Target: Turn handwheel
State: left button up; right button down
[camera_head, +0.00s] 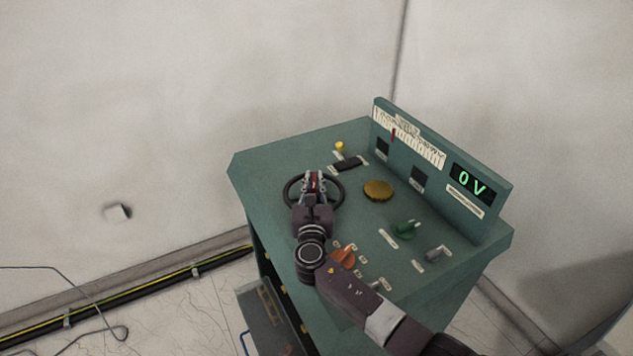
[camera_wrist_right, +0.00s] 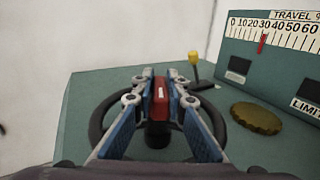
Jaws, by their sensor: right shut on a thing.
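The handwheel (camera_head: 339,196) is a black ring lying on the left part of a green console's top. It also shows in the right wrist view (camera_wrist_right: 98,122), partly hidden behind my fingers. My right gripper (camera_head: 314,182) reaches over the wheel from the front. In the wrist view its fingers (camera_wrist_right: 160,82) are closed about a red piece (camera_wrist_right: 161,98) at the wheel's middle, above a dark hub (camera_wrist_right: 157,135). The exact contact is partly hidden. My left gripper is in no view.
The green console (camera_head: 275,160) has a raised back panel with a travel scale (camera_head: 410,135) and a display (camera_head: 473,184) reading 0 V. A brass knob (camera_head: 378,190), a green knob (camera_head: 405,229), an orange knob (camera_head: 344,257) and a yellow-tipped lever (camera_head: 340,147) stand near the wheel.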

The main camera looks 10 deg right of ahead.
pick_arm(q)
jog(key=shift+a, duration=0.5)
pick_arm(e)
jog(key=shift+r, duration=0.1)
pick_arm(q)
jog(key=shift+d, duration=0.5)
pick_arm(e)
jog(key=c, duration=1.9)
grip_release()
jog(key=shift+c, duration=0.2)
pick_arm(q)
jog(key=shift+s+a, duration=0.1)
pick_arm(e)
jog(key=shift+s, duration=0.15)
jog(key=shift+s+a, duration=0.1)
jog(key=shift+s, duration=0.25)
jog(key=v, duration=1.1)
